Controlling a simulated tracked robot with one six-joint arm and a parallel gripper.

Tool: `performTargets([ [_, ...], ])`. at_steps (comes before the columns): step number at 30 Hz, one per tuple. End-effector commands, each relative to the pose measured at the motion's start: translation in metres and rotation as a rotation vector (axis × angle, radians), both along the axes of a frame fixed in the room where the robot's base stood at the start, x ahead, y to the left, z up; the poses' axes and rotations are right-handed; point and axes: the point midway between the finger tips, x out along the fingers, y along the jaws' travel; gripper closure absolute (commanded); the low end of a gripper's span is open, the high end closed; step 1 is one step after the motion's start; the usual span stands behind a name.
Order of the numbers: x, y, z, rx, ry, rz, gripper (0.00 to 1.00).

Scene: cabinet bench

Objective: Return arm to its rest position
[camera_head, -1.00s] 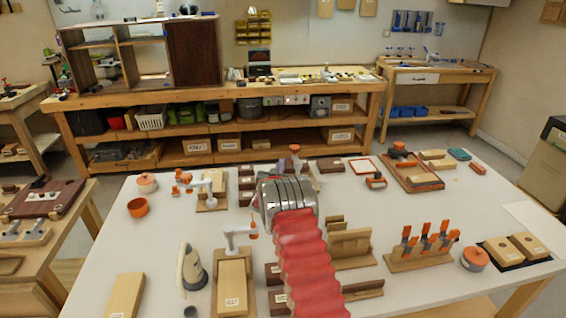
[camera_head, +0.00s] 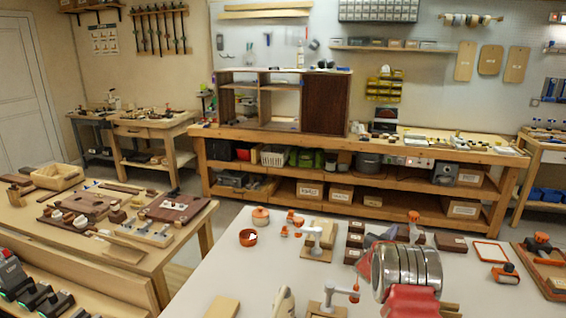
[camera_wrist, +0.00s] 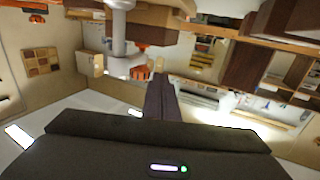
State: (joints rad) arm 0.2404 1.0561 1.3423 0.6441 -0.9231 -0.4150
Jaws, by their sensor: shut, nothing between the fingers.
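My arm, with its red ribbed sleeve and silver rings, stands at the lower right of the head view, above the white table (camera_head: 262,282). It is folded close, and its end is hidden in that view. In the wrist view my gripper (camera_wrist: 158,78) shows as two dark fingers pressed together, with nothing between them. The dark wrist housing fills the bottom of that view. Beyond the fingers is a white and orange device (camera_wrist: 120,45), apart from them as far as I can tell.
A wooden bench (camera_head: 190,219) with parts stands at left. Behind, a long workbench (camera_head: 376,149) carries an open brown cabinet (camera_head: 327,104). Floor shows between the benches.

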Motion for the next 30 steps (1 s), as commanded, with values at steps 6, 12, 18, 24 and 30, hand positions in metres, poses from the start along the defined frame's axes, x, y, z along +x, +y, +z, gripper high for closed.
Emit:
performTargets([
  [6, 0.006, 0.024, 0.035, 0.037, 0.016, 0.070, 1.00],
  [12, 0.007, 0.057, 0.074, 0.088, 0.052, 0.161, 1.00],
  [18, -0.002, 0.093, 0.113, 0.138, 0.098, 0.254, 1.00],
  [24, -0.021, 0.131, 0.147, 0.184, 0.154, 0.341, 1.00],
  [30, -0.049, 0.167, 0.177, 0.224, 0.216, 0.421, 1.00],
])
